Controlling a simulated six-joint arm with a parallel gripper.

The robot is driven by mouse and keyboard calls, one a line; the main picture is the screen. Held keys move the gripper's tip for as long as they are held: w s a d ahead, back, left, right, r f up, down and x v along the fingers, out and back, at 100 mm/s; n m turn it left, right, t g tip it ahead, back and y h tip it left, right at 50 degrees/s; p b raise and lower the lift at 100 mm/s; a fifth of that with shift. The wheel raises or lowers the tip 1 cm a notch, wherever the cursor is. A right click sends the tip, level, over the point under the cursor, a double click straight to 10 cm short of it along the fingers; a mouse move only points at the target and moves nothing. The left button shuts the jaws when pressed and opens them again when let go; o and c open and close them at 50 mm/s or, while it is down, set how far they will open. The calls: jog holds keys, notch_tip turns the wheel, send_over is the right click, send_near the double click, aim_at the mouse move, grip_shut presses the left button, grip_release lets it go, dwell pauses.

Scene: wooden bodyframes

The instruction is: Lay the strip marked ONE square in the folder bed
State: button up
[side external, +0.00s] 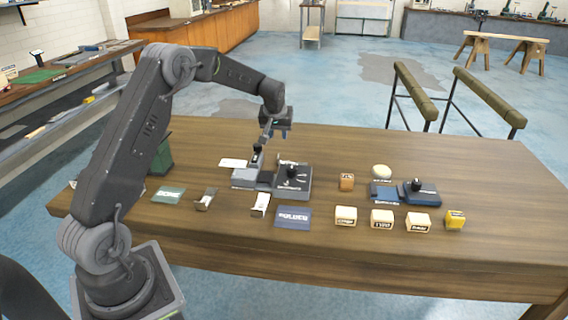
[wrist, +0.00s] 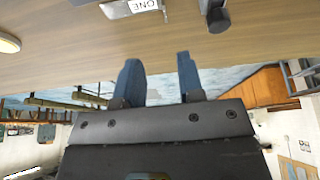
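My gripper (side external: 259,147) hangs above the rear left part of a grey device with a black knob (side external: 292,171), which looks like the folder. Its lower bed (side external: 246,178) is on the left. In the wrist view, the two blue fingers (wrist: 160,80) are apart with nothing between them. A grey plate with a white label reading ONE (wrist: 143,5), turned upside down, shows at the top edge, cut off. A dark cylinder (wrist: 216,16) stands beside it.
A dark blue card (side external: 292,217) lies in front. A green card (side external: 168,195) lies left, a white card (side external: 233,163) behind. The table's rear right is clear.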

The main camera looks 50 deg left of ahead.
send_over(279, 156)
jog(key=s+d, duration=0.1)
jog(key=d, duration=0.1)
notch_tip(279, 156, down, 7)
jog(key=shift+s+f, duration=0.1)
jog(key=shift+s, duration=0.05)
jog(key=shift+a+x, duration=0.2)
jog(key=shift+x, duration=1.1)
jog(key=shift+a+x, duration=0.15)
jog(key=shift+x, duration=1.1)
jog(key=shift+s, duration=0.15)
jog(key=shift+c, duration=0.3)
grip_shut()
